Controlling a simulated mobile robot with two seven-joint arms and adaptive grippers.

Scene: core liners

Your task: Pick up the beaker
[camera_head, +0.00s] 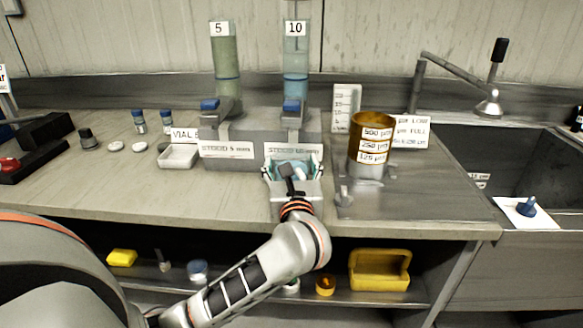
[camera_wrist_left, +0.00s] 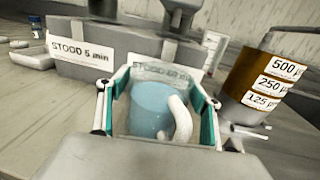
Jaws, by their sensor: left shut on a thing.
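The beaker (camera_wrist_left: 148,108) is a pale blue cup with a white curved handle. It sits between the fingers of my left gripper (camera_head: 293,168), which is shut on it. In the left wrist view the gripper's (camera_wrist_left: 160,98) green-lined fingers stand on either side of the beaker. In the head view the gripper and wrist cover most of the beaker, in front of the grey stand under the "10" column. I cannot tell whether the beaker's base touches anything. My right gripper is not in view.
The grey stand (camera_head: 228,150) with the green "5" column (camera_head: 225,60) and blue "10" column (camera_head: 296,50) is close behind. A brown sieve stack (camera_head: 368,125) stands to the right, before the sink (camera_head: 500,165). A white tray (camera_head: 178,157) is left.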

